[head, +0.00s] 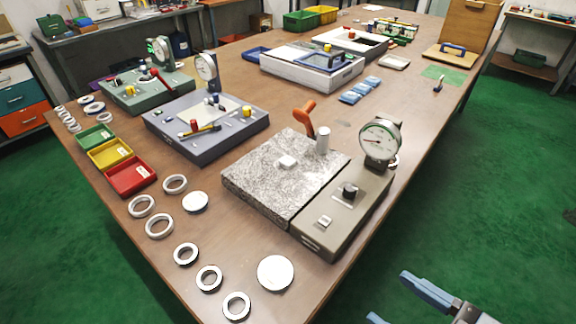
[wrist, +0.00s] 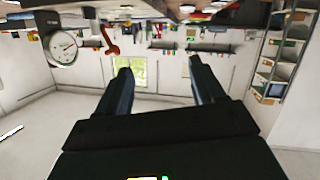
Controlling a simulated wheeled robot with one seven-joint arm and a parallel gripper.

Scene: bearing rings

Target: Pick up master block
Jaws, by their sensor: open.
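A dial gauge (head: 380,140) stands on the grey base (head: 345,205) at the plate's right. An orange-red handle (head: 304,117) and a silver cylinder (head: 323,140) are at the plate's back. My gripper (head: 400,298) is off the table's right edge, over the green floor, well apart from the block. In the wrist view its two fingers (wrist: 160,75) are spread and empty. I cannot pick out the block there.
Several bearing rings (head: 159,226) and plain discs (head: 275,273) lie along the near left of the table. Green, yellow and red trays (head: 132,180) are beyond them. Two more gauge stands (head: 205,130) stand farther back. Bare wood (head: 230,235) lies left of the granite plate.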

